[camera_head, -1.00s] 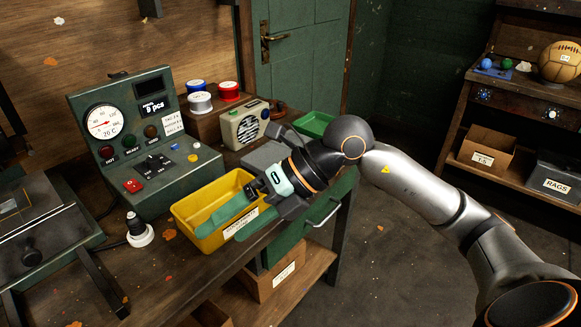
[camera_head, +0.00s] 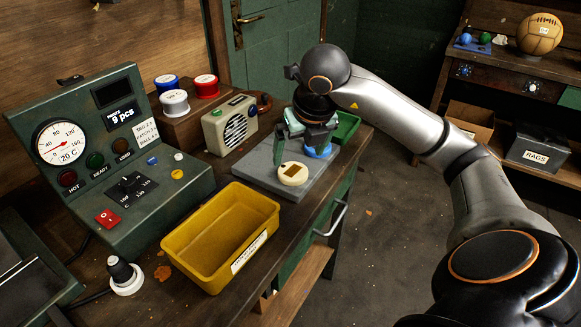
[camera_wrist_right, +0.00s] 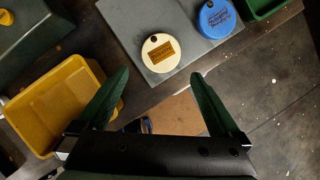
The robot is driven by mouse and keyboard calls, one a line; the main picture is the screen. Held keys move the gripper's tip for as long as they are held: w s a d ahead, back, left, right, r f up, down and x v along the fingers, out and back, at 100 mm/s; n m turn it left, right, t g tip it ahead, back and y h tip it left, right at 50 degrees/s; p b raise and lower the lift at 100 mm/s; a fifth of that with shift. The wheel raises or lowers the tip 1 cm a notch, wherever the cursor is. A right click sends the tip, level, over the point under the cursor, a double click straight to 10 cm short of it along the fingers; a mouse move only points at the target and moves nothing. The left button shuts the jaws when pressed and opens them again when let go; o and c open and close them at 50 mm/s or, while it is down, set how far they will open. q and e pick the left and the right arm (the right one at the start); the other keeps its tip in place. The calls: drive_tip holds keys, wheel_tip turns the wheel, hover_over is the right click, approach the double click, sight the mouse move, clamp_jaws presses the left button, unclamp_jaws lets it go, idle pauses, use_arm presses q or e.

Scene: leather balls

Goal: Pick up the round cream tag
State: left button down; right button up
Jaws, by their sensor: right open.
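The round cream tag (camera_head: 292,173) lies flat on a grey board (camera_head: 254,176) on the bench. It has a brown label and a dark hole near its rim, and it also shows in the right wrist view (camera_wrist_right: 162,65). My right gripper (camera_head: 304,150) is open and empty above the board, close to the cream tag. In the right wrist view its two green fingers (camera_wrist_right: 157,82) are spread wide, with the tag ahead of and between their tips. My left gripper is not in view.
A round blue tag (camera_head: 318,151) lies on the board beside the cream one. A yellow bin (camera_head: 186,247), which looks empty, stands at the near left. A green tray (camera_head: 348,127) sits behind the board, and a radio (camera_head: 229,126) stands left of it.

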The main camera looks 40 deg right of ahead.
sight(294, 172)
drive_tip(key=x, duration=0.7)
drive_tip(key=shift+w+d+f, duration=0.1)
drive_tip(key=shift+f, duration=0.25)
drive_tip(key=c, duration=1.1)
drive_tip(key=shift+r, duration=0.15)
